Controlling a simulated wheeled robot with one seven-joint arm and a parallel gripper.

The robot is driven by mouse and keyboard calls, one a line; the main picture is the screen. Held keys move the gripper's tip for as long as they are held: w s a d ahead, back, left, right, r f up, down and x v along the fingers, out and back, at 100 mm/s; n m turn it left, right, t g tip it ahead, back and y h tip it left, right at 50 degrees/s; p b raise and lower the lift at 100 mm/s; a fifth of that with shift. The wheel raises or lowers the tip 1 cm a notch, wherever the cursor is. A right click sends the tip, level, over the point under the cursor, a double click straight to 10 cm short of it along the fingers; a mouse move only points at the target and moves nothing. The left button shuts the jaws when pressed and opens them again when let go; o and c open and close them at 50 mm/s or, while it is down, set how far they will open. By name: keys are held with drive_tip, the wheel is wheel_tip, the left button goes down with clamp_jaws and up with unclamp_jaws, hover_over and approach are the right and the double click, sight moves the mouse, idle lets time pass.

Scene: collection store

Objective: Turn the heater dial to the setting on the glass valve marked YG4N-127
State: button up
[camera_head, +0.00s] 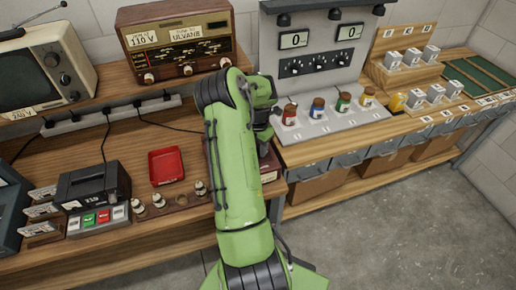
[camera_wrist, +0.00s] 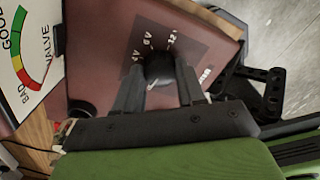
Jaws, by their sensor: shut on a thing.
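The heater dial (camera_wrist: 158,65) is a dark knob on the dark red panel of the valve tester (camera_wrist: 105,45) in the wrist view. Marks around it include 4V, 6V and 12; its exact pointing is hard to read. My gripper (camera_wrist: 160,80) is shut on the dial, one finger on each side. The tester's meter (camera_wrist: 30,60) reads BAD to GOOD, VALVE. In the head view my arm hides most of the tester (camera_head: 269,168). Small glass valves (camera_head: 158,201) stand on a wooden rack (camera_head: 176,207); their markings are too small to read.
A red tray (camera_head: 166,166) lies left of my arm. A black device (camera_head: 93,186) with coloured buttons is further left. A radio (camera_head: 176,44) and a television (camera_head: 42,62) stand on the shelf behind. A grey panel (camera_head: 330,127) with coloured jars is at right.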

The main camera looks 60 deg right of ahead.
drive_tip(key=m+b, duration=0.1)
drive_tip(key=m, duration=0.3)
drive_tip(key=shift+m+b, duration=0.3)
drive_tip(key=m, duration=0.3)
drive_tip(key=shift+m+b, duration=0.3)
drive_tip(key=shift+b, duration=0.1)
drive_tip(key=m, duration=0.4)
drive_tip(key=shift+m+b, duration=0.3)
drive_tip(key=m, duration=1.2)
drive_tip(key=shift+m, duration=0.3)
drive_tip(key=m, duration=0.4)
drive_tip(key=shift+m+b, duration=0.3)
drive_tip(key=shift+m, duration=1.8)
